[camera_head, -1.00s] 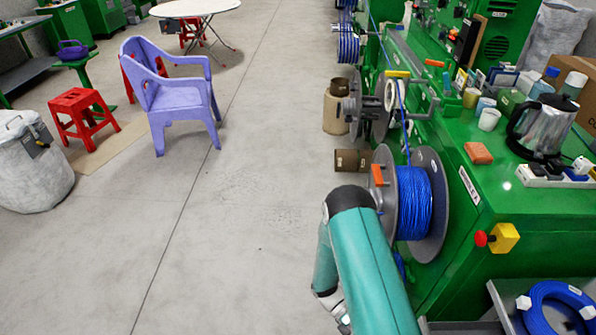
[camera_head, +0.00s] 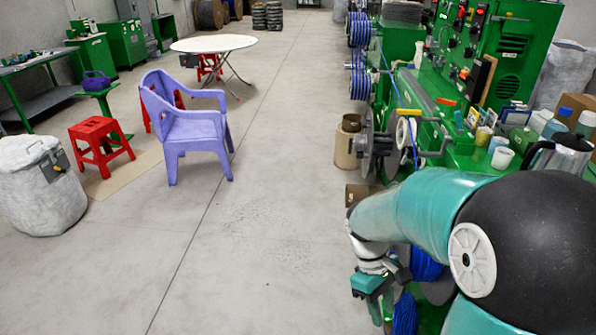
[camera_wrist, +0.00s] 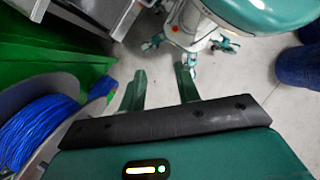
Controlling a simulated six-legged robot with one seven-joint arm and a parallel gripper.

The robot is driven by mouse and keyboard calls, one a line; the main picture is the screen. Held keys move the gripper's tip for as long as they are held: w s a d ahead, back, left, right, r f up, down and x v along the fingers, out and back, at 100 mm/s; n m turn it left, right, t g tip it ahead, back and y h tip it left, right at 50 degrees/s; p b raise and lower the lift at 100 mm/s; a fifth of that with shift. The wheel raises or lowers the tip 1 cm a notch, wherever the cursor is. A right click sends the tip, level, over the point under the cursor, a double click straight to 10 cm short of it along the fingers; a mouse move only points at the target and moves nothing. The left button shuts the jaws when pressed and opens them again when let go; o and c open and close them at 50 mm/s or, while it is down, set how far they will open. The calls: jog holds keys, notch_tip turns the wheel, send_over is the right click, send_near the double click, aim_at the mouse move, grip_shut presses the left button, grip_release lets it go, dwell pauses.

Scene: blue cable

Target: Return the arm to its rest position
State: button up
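My teal arm is bent in front of the green machine in the head view, with its large black joint at the right. My gripper (camera_head: 378,298) hangs at the lower middle, left of the blue cable (camera_head: 425,265), which the arm partly hides. In the wrist view my gripper (camera_wrist: 160,72) has its two teal fingers apart with bare floor between them and nothing held. The spool of blue cable (camera_wrist: 38,125) is at the left there, apart from the fingers. Parts of my own body show at the top.
The green machine (camera_head: 470,150) runs along the right, with cups and a kettle (camera_head: 566,155) on it. A purple chair (camera_head: 195,135), red stool (camera_head: 100,145) and grey-white bin (camera_head: 40,195) stand left. The floor between is clear.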

jog(key=s+a+r+m+t+y, duration=0.1)
jog(key=s+r+m+t, duration=0.2)
jog(key=r, duration=0.5)
jog(key=s+a+r+m+t+y, duration=0.1)
jog(key=s+r+m+t, duration=0.3)
jog(key=r+t, duration=0.3)
notch_tip(320, 180, up, 2)
jog(key=shift+s+a+r+m+y, duration=0.15)
jog(key=shift+r+m+y, duration=0.2)
jog(key=shift+m, duration=0.35)
jog(key=shift+f, duration=0.1)
